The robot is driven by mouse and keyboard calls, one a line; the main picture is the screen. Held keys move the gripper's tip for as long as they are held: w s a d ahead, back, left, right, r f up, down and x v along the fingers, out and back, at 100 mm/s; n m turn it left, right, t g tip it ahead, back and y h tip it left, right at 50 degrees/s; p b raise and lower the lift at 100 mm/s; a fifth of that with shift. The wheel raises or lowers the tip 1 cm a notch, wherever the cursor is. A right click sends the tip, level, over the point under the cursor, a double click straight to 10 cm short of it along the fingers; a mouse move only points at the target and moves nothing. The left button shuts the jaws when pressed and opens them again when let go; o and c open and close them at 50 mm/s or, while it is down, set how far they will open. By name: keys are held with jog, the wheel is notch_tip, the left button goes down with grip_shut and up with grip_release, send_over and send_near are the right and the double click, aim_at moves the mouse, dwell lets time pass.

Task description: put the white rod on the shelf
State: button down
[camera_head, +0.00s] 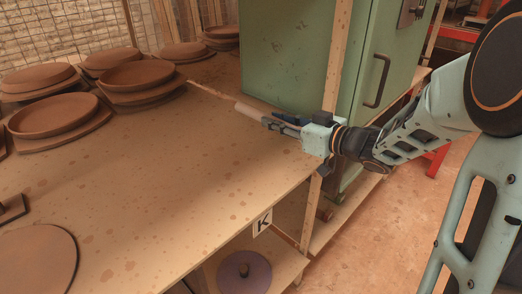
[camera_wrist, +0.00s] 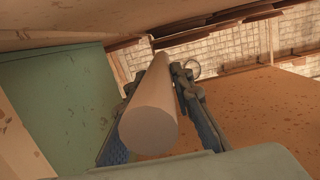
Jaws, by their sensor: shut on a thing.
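The white rod (camera_wrist: 149,121) is between the two fingers of my gripper (camera_wrist: 152,110) in the wrist view, its near round end facing the camera. In the head view, the rod (camera_head: 251,111) sticks out to the left from my gripper (camera_head: 276,124), a little above the shelf surface or near it; I cannot tell whether it touches. The wide tan shelf (camera_head: 160,185) fills the left and middle of the head view. My gripper is shut on the rod near the shelf's right edge, beside the green cabinet.
The green cabinet (camera_head: 290,55) with a dark handle (camera_head: 376,80) stands behind my gripper, and a wooden post (camera_head: 337,55) rises close to it. Stacked brown clay discs (camera_head: 140,75) stand at the back left. A purple disc (camera_head: 244,272) lies on the lower shelf. The middle of the tan shelf is clear.

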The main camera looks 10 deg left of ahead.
aim_at(278, 151)
notch_tip(278, 151, down, 7)
jog(key=shift+b, duration=1.1)
jog(key=shift+r, duration=0.1)
jog(key=c, duration=1.7)
grip_release()
jog(key=shift+s+d+r, duration=0.1)
jog(key=shift+s+d, duration=0.15)
jog(key=shift+d, duration=0.15)
jog(key=p+v, duration=0.2)
jog(key=v, duration=0.9)
jog(key=shift+p, duration=0.35)
